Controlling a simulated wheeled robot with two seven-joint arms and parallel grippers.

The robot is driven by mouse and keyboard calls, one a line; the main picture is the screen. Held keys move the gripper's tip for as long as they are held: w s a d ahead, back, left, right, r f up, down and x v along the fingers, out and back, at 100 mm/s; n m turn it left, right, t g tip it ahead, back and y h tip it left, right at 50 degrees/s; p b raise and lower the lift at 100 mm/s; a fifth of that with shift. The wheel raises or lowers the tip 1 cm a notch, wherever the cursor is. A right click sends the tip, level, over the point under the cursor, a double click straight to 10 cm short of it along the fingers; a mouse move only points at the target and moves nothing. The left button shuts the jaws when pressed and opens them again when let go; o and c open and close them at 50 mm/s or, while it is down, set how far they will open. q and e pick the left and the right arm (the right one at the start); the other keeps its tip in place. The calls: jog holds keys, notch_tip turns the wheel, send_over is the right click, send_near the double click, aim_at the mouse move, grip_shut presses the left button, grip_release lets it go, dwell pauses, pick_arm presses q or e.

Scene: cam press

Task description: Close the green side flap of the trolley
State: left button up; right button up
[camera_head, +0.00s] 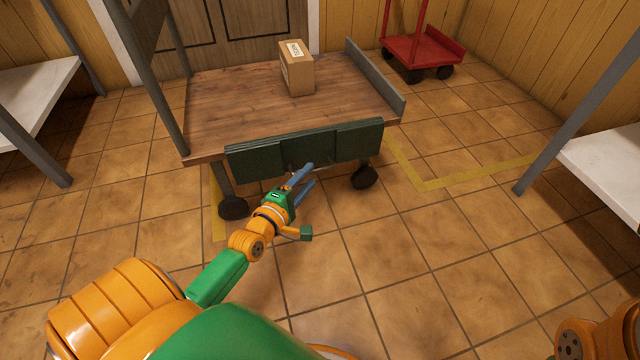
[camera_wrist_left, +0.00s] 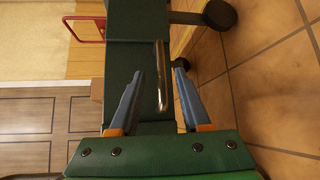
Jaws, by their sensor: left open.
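The dark green side flap (camera_head: 352,142) hangs down along the near edge of the wooden-decked trolley (camera_head: 225,105). In the left wrist view the flap (camera_wrist_left: 120,62) fills the middle, with a shiny metal bar handle (camera_wrist_left: 161,78) on it. My left gripper (camera_head: 309,176) is open just in front of the flap's lower middle. In the left wrist view its two blue fingers (camera_wrist_left: 159,70) lie on either side of the handle, with gaps showing. Contact with the handle cannot be told. My right gripper is out of view.
A cardboard box (camera_head: 299,72) stands on the trolley deck. A grey raised panel (camera_head: 375,76) edges the deck's right side. A red cart (camera_head: 422,52) stands at the back right. White-topped benches (camera_head: 40,90) flank both sides. The tiled floor right of the trolley is clear.

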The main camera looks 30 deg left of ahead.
aim_at(315, 169)
pick_arm(q)
jog(key=w, duration=0.1)
jog(key=w+f+b, duration=0.1)
jog(key=w, duration=0.1)
jog(key=shift+w+a, duration=0.1)
jog(key=shift+w+r+b, duration=0.15)
jog(key=shift+w+b, duration=0.2)
jog(key=shift+w, duration=0.1)
grip_shut()
dwell(0.9)
